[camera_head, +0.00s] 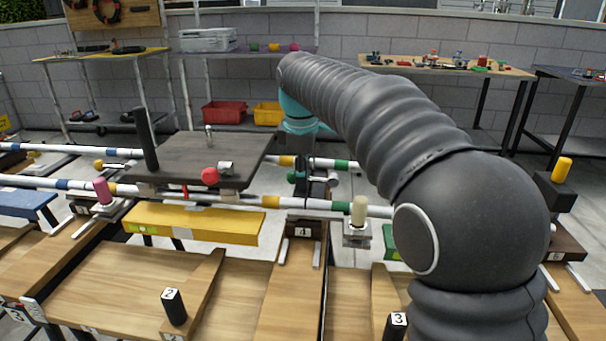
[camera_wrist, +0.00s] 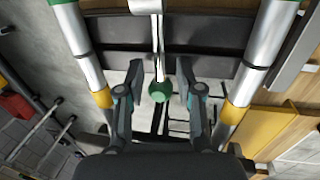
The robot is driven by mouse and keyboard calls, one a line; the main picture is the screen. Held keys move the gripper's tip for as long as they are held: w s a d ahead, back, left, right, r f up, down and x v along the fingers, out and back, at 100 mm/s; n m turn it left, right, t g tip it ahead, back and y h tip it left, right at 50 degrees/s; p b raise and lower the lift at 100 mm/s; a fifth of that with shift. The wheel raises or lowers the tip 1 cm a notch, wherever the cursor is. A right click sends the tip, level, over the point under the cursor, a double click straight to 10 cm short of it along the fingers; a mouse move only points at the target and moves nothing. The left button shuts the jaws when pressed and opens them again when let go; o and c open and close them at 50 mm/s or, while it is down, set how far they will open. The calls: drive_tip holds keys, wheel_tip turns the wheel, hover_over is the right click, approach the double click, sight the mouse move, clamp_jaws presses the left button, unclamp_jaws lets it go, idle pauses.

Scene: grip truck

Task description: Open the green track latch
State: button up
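The green track latch shows in the wrist view as a round green knob (camera_wrist: 160,91) at the end of a bright metal lever (camera_wrist: 147,8). My gripper (camera_wrist: 160,78) is open, with one finger on each side of the knob and a visible gap on both sides. In the head view my gripper (camera_head: 302,178) is small and dark, down between the two striped rails near their green bands. The near rail (camera_head: 313,203) and far rail (camera_head: 320,162) run left to right.
A dark flat cart (camera_head: 196,157) with a red knob (camera_head: 210,176) and a black post (camera_head: 146,138) stands on the rails left of my gripper. A cream peg (camera_head: 360,209) rises close by on the right. A yellow panel (camera_head: 194,223) lies in front.

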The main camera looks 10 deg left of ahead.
drive_tip(key=shift+c, duration=0.3)
clamp_jaws()
